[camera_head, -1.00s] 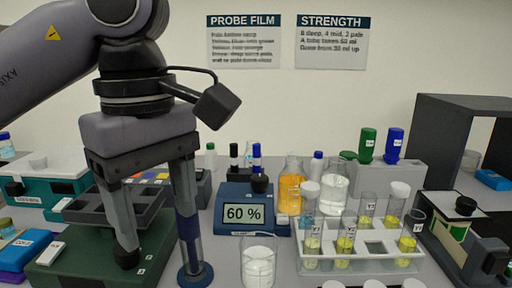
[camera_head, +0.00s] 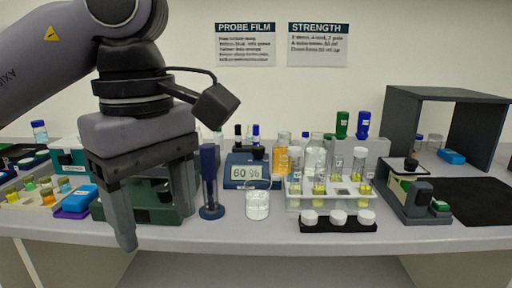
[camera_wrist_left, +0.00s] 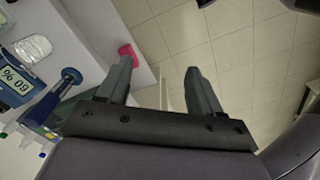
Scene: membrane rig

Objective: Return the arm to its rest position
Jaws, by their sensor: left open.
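My left arm (camera_head: 140,85) comes in from the left of the head view, bent down at the wrist. My left gripper (camera_head: 158,226) points downward with its two fingers apart and nothing between them. It appears in front of the bench's left part, overlapping the dark green rig in the picture. In the left wrist view, my left gripper (camera_wrist_left: 160,62) is open and empty, with floor tiles behind the gap. My right gripper is not in view.
The bench (camera_head: 280,232) bears a blue upright holder (camera_head: 211,185), a display reading 60 % (camera_head: 250,172), a beaker (camera_head: 257,202), a tube rack (camera_head: 295,202) and several caps on a black strip (camera_head: 338,226). Tiled floor (camera_wrist_left: 240,50) lies below the gripper.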

